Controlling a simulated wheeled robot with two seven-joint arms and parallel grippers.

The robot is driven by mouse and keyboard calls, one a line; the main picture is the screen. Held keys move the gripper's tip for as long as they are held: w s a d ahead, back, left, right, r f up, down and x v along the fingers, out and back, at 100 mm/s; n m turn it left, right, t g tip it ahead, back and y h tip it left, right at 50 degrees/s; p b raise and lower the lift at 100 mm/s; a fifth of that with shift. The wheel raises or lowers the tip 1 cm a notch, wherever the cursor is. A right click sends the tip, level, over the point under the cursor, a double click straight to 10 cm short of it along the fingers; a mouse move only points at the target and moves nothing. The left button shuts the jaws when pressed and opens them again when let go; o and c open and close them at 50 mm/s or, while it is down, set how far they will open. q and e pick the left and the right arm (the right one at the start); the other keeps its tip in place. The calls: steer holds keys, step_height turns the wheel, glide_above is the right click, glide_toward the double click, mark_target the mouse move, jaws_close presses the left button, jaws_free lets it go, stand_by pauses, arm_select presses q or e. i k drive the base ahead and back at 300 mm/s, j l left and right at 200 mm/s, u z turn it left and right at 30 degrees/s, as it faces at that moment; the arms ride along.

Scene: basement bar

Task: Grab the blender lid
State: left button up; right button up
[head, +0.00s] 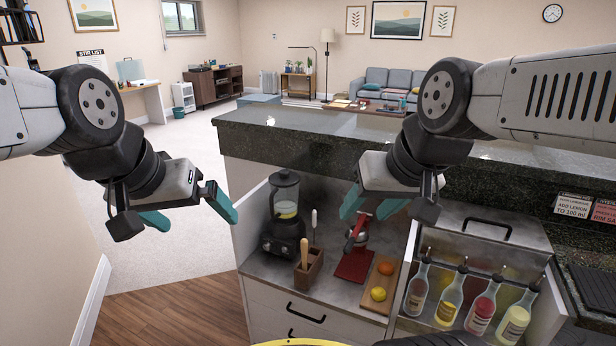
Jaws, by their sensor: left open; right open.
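The blender (283,222) stands upright at the back left of the lower counter shelf, with a clear jug holding something pale yellow and a black base. Its dark blender lid (284,177) is on top of the jug. My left gripper (188,213) is open and empty, to the left of the blender and apart from it. My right gripper (371,206) is open and empty, to the right of the blender, above the red juicer (355,262). Neither gripper touches the lid.
A wooden holder (309,270) with utensils stands in front of the blender. A board (381,284) with an orange and a lemon lies right of the juicer. Several bottles (450,295) stand in a metal bin. The dark raised counter (300,128) runs behind the blender.

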mark_target(284, 176)
steer(key=i+j, duration=0.2)
steer(key=i, duration=0.15)
steer(key=i+j+u, duration=0.1)
steer(key=i, duration=0.25)
steer(key=i+j, duration=0.2)
steer(key=i, duration=0.15)
